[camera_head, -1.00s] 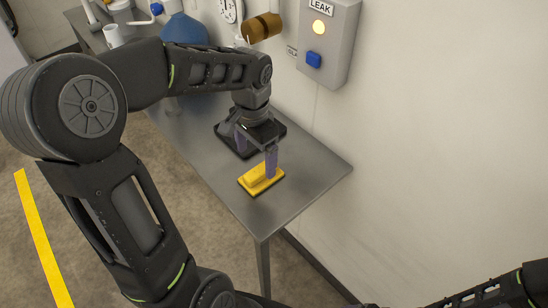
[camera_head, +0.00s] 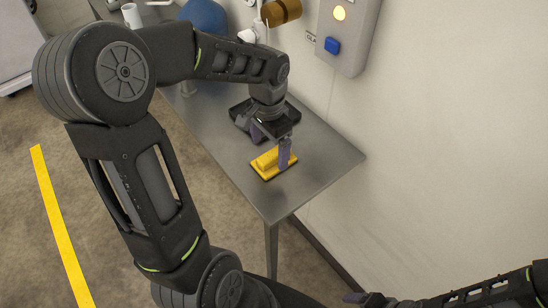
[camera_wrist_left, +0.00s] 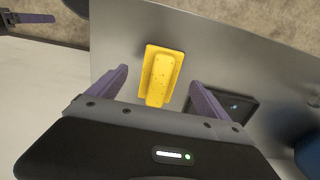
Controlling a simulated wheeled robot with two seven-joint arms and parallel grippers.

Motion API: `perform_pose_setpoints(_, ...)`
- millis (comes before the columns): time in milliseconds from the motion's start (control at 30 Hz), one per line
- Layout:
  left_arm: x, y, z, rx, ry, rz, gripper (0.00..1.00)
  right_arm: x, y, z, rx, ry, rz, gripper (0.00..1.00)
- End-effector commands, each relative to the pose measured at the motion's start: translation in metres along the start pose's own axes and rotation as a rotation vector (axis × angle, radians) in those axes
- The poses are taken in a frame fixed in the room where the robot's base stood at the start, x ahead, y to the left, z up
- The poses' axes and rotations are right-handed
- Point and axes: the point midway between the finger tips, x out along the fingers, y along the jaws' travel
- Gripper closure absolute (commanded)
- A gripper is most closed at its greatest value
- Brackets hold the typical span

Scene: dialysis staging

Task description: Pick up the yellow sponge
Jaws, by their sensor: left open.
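The yellow sponge (camera_head: 264,164) lies near the front end of the metal table, with a raised part on top and a dark edge below. It also shows in the left wrist view (camera_wrist_left: 160,68), between the fingers and slightly beyond their tips. My left gripper (camera_head: 271,144) is open above it, its purple fingers apart, one on each side in the left wrist view (camera_wrist_left: 158,78). One finger covers part of the sponge in the head view. I cannot tell whether a finger touches it. My right gripper (camera_head: 368,299) shows only partly at the bottom edge.
The metal table (camera_head: 318,165) has bare surface around the sponge. A dark flat object (camera_wrist_left: 237,107) lies beside it. A blue container (camera_head: 205,17) stands farther back. The wall with a grey LEAK box (camera_head: 350,35) borders the table's right side.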

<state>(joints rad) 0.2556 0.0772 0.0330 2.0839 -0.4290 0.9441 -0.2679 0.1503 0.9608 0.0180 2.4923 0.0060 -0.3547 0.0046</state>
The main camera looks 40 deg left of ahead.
Motion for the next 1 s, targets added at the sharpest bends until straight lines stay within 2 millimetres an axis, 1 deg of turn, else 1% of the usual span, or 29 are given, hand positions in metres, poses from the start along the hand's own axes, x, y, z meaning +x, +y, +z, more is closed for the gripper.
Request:
perform_pose_setpoints(200, 0.028, -0.002, 0.001, 0.0, -0.006, 0.003, 0.11, -0.01, -0.003, 0.001, 0.002, -0.003, 0.003, 0.16)
perform_pose_setpoints(300, 0.042, -0.002, 0.001, -0.001, -0.005, 0.003, 0.11, -0.01, -0.003, 0.002, 0.003, -0.003, 0.004, 0.16)
perform_pose_setpoints(367, 0.046, -0.002, 0.001, 0.0, -0.003, 0.002, 0.11, -0.011, -0.003, 0.002, 0.003, -0.003, 0.004, 0.16)
perform_pose_setpoints(967, 0.048, -0.002, 0.0, 0.0, -0.001, 0.001, 0.11, -0.01, -0.003, 0.002, 0.003, -0.003, 0.004, 0.16)
perform_pose_setpoints(1000, 0.048, -0.002, 0.0, 0.0, -0.001, 0.001, 0.13, -0.01, -0.003, 0.002, 0.003, -0.003, 0.004, 0.16)
